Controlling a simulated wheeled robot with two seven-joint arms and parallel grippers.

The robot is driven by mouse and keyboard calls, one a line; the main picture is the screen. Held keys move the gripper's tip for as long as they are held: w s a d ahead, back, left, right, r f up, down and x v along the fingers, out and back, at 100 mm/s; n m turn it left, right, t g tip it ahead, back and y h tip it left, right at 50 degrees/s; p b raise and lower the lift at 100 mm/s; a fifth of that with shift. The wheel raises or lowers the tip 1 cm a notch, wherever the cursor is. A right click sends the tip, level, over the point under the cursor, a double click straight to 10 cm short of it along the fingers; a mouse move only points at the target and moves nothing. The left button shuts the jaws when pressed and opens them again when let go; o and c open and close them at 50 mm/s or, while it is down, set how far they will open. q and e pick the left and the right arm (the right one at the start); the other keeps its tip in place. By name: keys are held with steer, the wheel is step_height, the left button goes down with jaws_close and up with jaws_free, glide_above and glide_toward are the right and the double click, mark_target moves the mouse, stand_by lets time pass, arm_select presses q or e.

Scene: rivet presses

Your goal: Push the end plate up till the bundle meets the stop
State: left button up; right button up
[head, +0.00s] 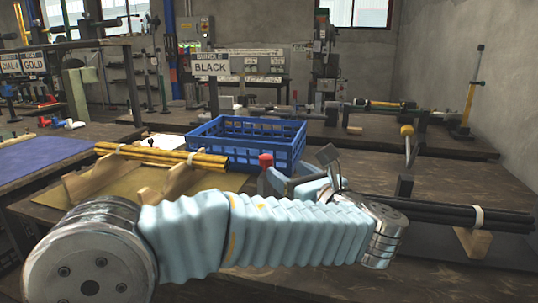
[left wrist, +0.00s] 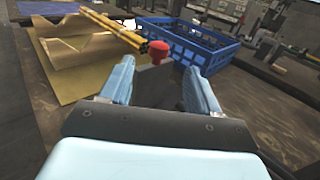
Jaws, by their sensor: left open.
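A bundle of black rods (head: 455,212) with a pale band lies at the right in the head view, on a wooden cradle (head: 472,241).
A blue crate (head: 292,150) stands behind the gripper. A bundle of yellow rods (head: 165,156) rests on wooden cradles (head: 92,181) over a tan sheet at the left. A BLACK sign (head: 210,65) stands behind. Some bare tabletop shows at the right.

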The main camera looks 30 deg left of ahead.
mark_target(270, 159)
arm_select(q)
steer(key=x, duration=1)
steer(key=shift+w+a+p, duration=0.15)
steer(key=shift+p, duration=0.2)
jaws_close()
